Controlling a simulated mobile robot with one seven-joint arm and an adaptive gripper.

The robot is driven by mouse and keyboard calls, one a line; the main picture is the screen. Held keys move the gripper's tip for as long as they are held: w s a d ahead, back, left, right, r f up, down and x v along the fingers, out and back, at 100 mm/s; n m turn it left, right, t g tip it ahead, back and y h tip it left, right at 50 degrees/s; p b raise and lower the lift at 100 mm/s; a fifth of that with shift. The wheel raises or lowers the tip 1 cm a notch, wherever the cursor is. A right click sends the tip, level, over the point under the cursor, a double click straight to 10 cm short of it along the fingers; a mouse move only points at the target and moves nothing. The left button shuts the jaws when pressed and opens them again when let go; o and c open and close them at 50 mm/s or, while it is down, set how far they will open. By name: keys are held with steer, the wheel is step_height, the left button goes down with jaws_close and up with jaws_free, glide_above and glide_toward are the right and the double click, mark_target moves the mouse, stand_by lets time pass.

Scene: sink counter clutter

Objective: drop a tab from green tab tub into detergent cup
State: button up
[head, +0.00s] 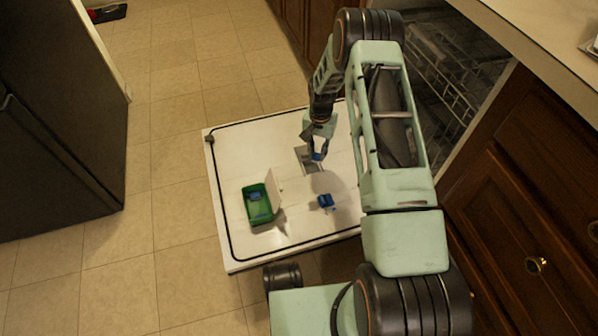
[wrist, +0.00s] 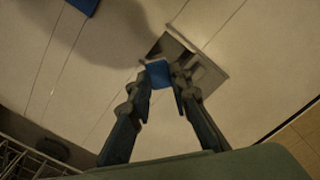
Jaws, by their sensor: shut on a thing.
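My gripper (head: 317,150) is shut on a small blue tab (head: 317,157), which also shows between the fingertips in the wrist view (wrist: 157,74). The tab is over or close to the near edge of the detergent cup (head: 305,158), a grey recess in the white door panel. In the wrist view the cup (wrist: 171,46) lies just beyond the fingertips, with a flat flap at its right. I cannot tell how high the tab is. The green tab tub (head: 248,212) stands to the left with its lid raised; blue shows inside.
A wire rack (head: 445,75) is inside the dishwasher. Dark cabinets (head: 535,200) stand at right. The panel's far left is clear.

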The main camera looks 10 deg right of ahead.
steer(key=o, duration=0.9)
step_height(320, 180, up, 12)
steer(key=shift+r, duration=0.1)
stand_by(0.3)
